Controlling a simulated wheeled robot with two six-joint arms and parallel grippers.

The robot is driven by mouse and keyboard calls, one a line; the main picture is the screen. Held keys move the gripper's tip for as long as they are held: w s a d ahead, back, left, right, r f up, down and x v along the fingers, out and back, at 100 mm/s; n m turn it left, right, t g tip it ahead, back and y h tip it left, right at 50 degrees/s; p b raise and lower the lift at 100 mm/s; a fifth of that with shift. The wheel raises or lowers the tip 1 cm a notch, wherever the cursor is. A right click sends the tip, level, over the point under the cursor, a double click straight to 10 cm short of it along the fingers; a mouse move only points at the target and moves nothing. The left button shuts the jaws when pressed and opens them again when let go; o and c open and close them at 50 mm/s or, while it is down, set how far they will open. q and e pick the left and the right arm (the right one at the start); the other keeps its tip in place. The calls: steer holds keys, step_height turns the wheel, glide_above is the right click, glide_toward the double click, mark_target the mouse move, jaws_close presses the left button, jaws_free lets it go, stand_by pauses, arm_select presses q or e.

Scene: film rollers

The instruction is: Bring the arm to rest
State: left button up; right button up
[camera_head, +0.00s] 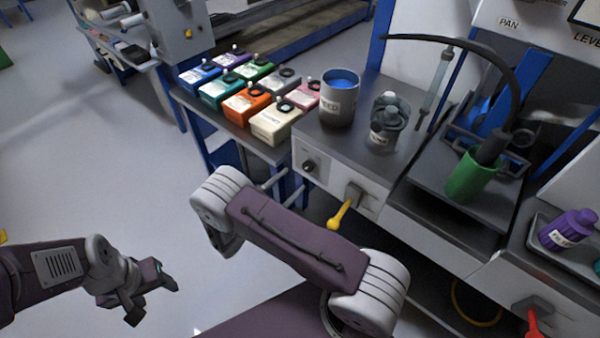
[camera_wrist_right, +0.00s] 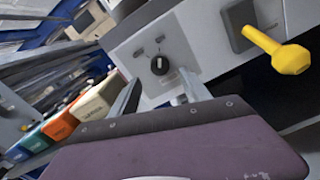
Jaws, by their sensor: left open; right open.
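My left gripper (camera_head: 150,288) hangs over the bare grey floor at the lower left of the head view. Its jaws are apart and nothing is between them. My right arm reaches up across the middle of the head view, and its forearm hides most of the right gripper. In the right wrist view my right gripper (camera_wrist_right: 160,78) shows two thin fingers apart and empty. They point at the grey cabinet front with a black knob (camera_wrist_right: 160,65). I cannot tell how close they are to it.
Several coloured boxes (camera_head: 274,122) stand on a side bench left of the cabinet. A grey can (camera_head: 338,108) and a glass jar (camera_head: 383,138) stand on top. A yellow-handled lever (camera_head: 340,215) sticks out near my right forearm. A green cup (camera_head: 470,178) stands further right. Floor at left is clear.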

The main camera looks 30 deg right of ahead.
steer(key=shift+v, duration=1.25)
